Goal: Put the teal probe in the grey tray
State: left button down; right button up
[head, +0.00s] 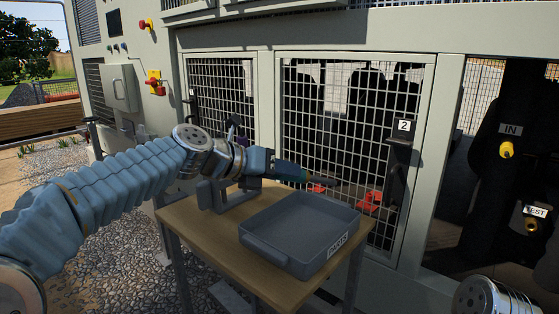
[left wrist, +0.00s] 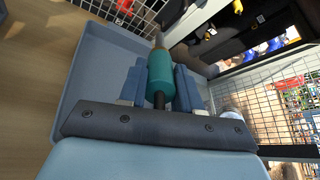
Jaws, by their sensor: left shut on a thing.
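My left gripper (head: 291,172) reaches in from the left, above the back part of the table. It is shut on the teal probe (left wrist: 161,73), which shows clearly between the two fingers in the left wrist view. In the head view the probe is mostly hidden by the gripper; its dark tip points right. The grey tray (head: 268,252), with a label reading PARTS, lies on the table below and in front of the gripper. The tray (left wrist: 82,85) also shows behind the probe in the left wrist view. It looks empty in the head view. My right gripper is out of view.
The small wooden table (head: 190,229) carries the tray and a grey stand (head: 214,196) behind it on the left. Mesh doors (head: 345,125) of the chiller rise close behind the table. A black handle piece marked 2 (head: 399,150) juts out at the right.

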pick_arm(q)
jog(key=shift+w+f, duration=0.15)
jog(key=shift+f, duration=0.15)
notch_tip(320, 180, down, 8)
jog(key=b, duration=0.2)
jog(key=shift+f+b, duration=0.2)
jog(key=shift+b, duration=0.15)
jog(key=shift+r, duration=0.1)
